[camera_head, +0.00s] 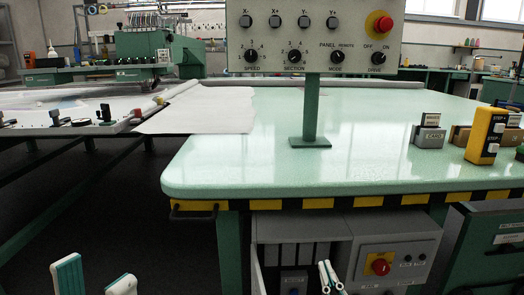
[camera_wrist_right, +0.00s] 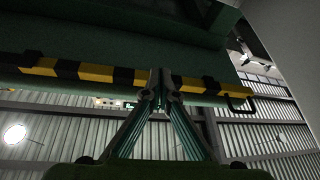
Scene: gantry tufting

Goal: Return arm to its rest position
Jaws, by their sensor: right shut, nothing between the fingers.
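My left gripper (camera_head: 95,277) shows at the bottom left of the head view, with its two white-and-green fingers well apart and nothing visible between them. It is in front of and below the table, over the dark floor. My right gripper (camera_head: 328,278) is at the bottom centre of the head view, below the table's front edge and in front of the grey cabinet. In the right wrist view the right fingers (camera_wrist_right: 160,92) meet at their tips, empty, with the striped table edge (camera_wrist_right: 90,72) beyond them. The rest of both arms is out of view.
The pale green table (camera_head: 230,160) spans the centre. A control panel (camera_head: 310,35) stands on a post there. A yellow step pendant (camera_head: 484,137) is at the right. Dark floor lies open at left.

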